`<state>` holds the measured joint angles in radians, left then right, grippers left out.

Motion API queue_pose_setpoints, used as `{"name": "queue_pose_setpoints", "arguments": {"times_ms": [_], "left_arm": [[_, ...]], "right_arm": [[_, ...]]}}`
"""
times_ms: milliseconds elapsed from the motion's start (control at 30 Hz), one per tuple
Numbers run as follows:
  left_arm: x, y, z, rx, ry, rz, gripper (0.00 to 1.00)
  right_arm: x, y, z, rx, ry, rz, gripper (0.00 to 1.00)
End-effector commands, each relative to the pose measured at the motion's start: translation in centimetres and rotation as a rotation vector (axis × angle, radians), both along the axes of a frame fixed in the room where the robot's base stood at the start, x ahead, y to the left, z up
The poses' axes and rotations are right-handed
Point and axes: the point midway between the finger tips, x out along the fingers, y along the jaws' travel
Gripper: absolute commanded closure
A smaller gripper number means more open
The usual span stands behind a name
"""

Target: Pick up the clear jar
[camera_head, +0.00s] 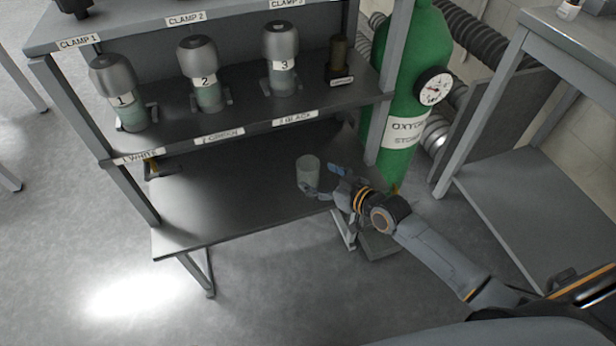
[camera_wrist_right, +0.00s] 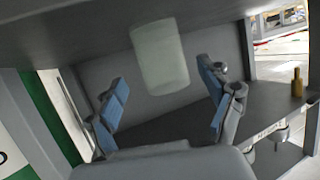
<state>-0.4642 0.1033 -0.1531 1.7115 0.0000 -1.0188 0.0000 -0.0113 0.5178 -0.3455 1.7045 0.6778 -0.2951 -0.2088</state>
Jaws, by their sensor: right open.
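The clear jar (camera_head: 309,173) is a pale, see-through cylinder standing upright on the lower shelf (camera_head: 215,203) of the grey rack, near its right end. In the right wrist view the jar (camera_wrist_right: 159,58) shows ahead of the fingers, roughly in line with the gap between them. My right gripper (camera_head: 326,183) reaches in from the right at the jar's side. In the right wrist view my right gripper (camera_wrist_right: 166,100) is open, with blue pads on both fingers and nothing held. Whether a finger touches the jar I cannot tell. My left gripper is not in view.
The middle shelf above holds numbered jars 1 (camera_head: 130,117), 2 (camera_head: 207,95) and 3 (camera_head: 283,78), and a small dark bottle (camera_head: 340,60). A green oxygen cylinder (camera_head: 412,60) stands right of the rack. The lower shelf left of the jar is mostly clear.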

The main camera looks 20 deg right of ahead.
Motion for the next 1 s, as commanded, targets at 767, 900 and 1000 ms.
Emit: {"name": "queue_pose_setpoints", "arguments": {"times_ms": [767, 900, 1000], "left_arm": [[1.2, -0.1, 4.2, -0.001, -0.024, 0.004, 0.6], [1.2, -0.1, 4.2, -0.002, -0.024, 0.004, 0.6], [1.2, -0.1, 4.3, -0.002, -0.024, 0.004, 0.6]], "right_arm": [[4.2, 2.2, -1.7, 0.0, 0.0, 0.0, 0.42], [4.1, 2.2, -1.7, 0.0, 0.0, 0.0, 0.71], [4.2, 2.2, -1.7, -0.001, -0.001, -0.001, 0.84]]}}
